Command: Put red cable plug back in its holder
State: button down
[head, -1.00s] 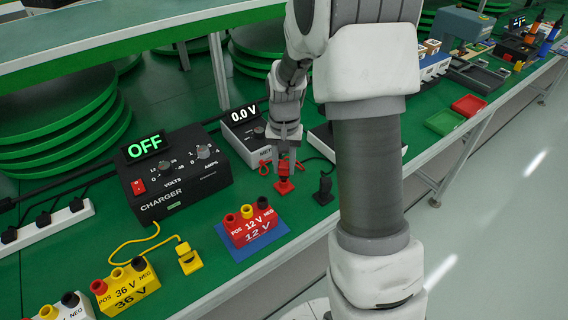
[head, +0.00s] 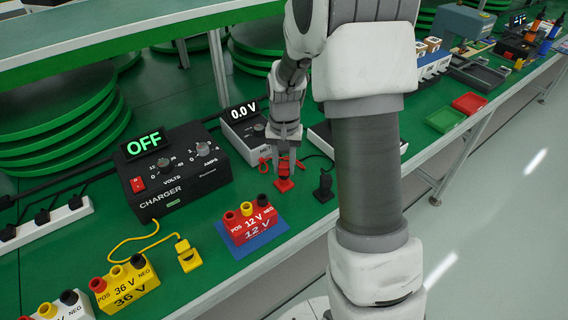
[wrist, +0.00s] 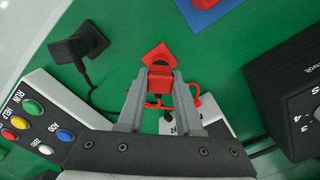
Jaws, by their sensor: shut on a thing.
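The red cable plug (wrist: 161,69) is between the two fingers of my gripper (wrist: 160,80) in the wrist view, with the fingers shut on it. Its square red holder (wrist: 157,53) lies directly beyond the plug. In the head view, my gripper (head: 285,165) points down over the red holder (head: 284,185) on the green bench. The plug is right above or in the holder; I cannot tell how deep it sits. The red cable (wrist: 152,103) loops behind the fingers.
A black plug in its holder (head: 324,186) stands right of the red holder. The 12 V battery (head: 250,225) on a blue mat is to the left. The charger (head: 175,175), reading OFF, and a meter (head: 243,124), reading 0.0 V, stand behind. The bench's front edge is close.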

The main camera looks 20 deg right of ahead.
jog(key=shift+f, duration=0.45)
dwell(1.0)
jog(key=c, duration=0.5)
grip_release()
jog(key=shift+r, duration=0.1)
jog(key=shift+r+p, duration=2.75)
jog(key=shift+r, duration=0.9)
